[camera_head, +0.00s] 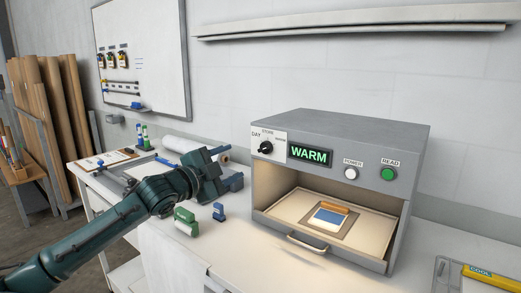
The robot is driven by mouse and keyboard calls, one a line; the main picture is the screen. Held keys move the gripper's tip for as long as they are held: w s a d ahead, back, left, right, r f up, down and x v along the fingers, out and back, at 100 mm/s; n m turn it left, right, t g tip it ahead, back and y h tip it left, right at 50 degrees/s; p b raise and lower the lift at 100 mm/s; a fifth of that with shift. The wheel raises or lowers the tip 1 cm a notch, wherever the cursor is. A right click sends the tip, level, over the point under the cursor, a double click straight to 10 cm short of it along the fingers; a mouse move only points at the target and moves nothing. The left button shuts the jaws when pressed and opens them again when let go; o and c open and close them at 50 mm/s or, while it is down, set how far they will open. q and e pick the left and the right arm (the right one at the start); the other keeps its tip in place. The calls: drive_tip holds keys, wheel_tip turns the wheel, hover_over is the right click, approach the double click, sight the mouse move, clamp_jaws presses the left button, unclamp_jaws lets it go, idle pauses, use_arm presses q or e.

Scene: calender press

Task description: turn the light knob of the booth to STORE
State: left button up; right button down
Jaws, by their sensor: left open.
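The booth (345,130) is a grey box on the white bench, with an open lit chamber. Its black light knob (266,148) sits at the upper left of the front, on a white dial plate marked DAY at left, STORE at top and a small word at right. The knob's pointer is too small to read surely. The green display (310,155) beside it reads WARM. My left gripper (231,168) is open and empty, a little left of the booth and apart from the knob, its jaws toward the booth. My right gripper is out of view.
A white POWER button (351,173) and green READ button (387,174) are right of the display. The chamber's tray (290,207) holds a coloured sample. A yellow COOL item (490,277) lies at right.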

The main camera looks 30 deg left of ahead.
sight(260, 150)
use_arm(q)
drive_tip(key=w+p, duration=0.1)
drive_tip(key=w, duration=0.3)
drive_tip(key=w+p, duration=0.1)
drive_tip(key=w, duration=0.3)
drive_tip(key=w+d+p, duration=0.1)
drive_tip(key=w, duration=0.3)
drive_tip(key=shift+p, duration=0.3)
drive_tip(key=shift+c, duration=0.4)
drive_tip(key=c, duration=0.9)
